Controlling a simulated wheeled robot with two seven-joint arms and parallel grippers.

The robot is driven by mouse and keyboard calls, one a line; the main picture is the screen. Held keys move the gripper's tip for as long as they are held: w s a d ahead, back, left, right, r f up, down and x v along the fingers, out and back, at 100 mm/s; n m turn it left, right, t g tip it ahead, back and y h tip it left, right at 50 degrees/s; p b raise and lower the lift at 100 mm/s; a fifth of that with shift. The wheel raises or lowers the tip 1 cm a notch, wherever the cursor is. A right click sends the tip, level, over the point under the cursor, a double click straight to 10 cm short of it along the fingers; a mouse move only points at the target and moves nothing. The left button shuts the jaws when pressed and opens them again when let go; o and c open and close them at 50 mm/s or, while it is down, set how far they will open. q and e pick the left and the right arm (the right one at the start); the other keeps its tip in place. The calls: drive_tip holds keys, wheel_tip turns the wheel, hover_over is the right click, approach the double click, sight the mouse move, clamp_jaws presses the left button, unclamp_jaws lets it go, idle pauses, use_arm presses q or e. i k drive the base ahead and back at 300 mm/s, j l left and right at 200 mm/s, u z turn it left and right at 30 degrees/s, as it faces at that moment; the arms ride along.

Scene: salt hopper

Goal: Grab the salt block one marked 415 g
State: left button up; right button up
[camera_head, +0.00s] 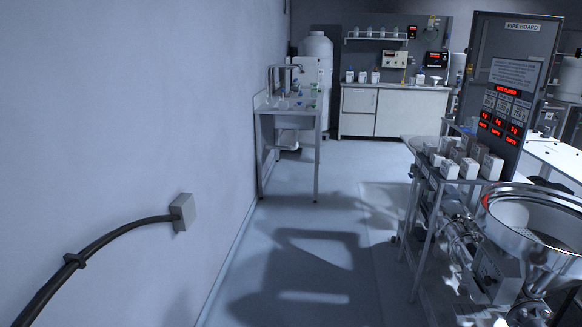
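Several white salt blocks (468,168) stand together on top of a metal cart (430,180) at the right. Their markings are too small to read, so I cannot tell which one is marked 415 g. The cart stands between the open floor and a dark upright panel. Neither of my grippers shows in this view.
A steel hopper (535,235) with a wide round bowl stands in front of the cart at the lower right. A dark panel headed PIPE BOARD (515,75) rises behind the blocks. A sink stand (290,112) is by the left wall. The middle floor (330,230) is clear.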

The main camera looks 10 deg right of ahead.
sight(435, 158)
drive_tip(key=i+j+z, duration=0.1)
drive_tip(key=i+z, duration=0.4)
drive_tip(key=i+j+z, duration=0.25)
drive_tip(key=z, duration=0.25)
drive_tip(key=i+j+z, duration=0.35)
drive_tip(key=z, duration=0.15)
drive_tip(key=i+j+z, duration=0.2)
drive_tip(key=j, duration=0.2)
drive_tip(key=i+j+z, duration=0.2)
drive_tip(key=j, duration=0.25)
drive_tip(key=j+z, duration=0.25)
drive_tip(key=j, duration=0.15)
drive_tip(key=j+u, duration=0.1)
drive_tip(key=j, duration=0.55)
drive_tip(key=i, duration=0.05)
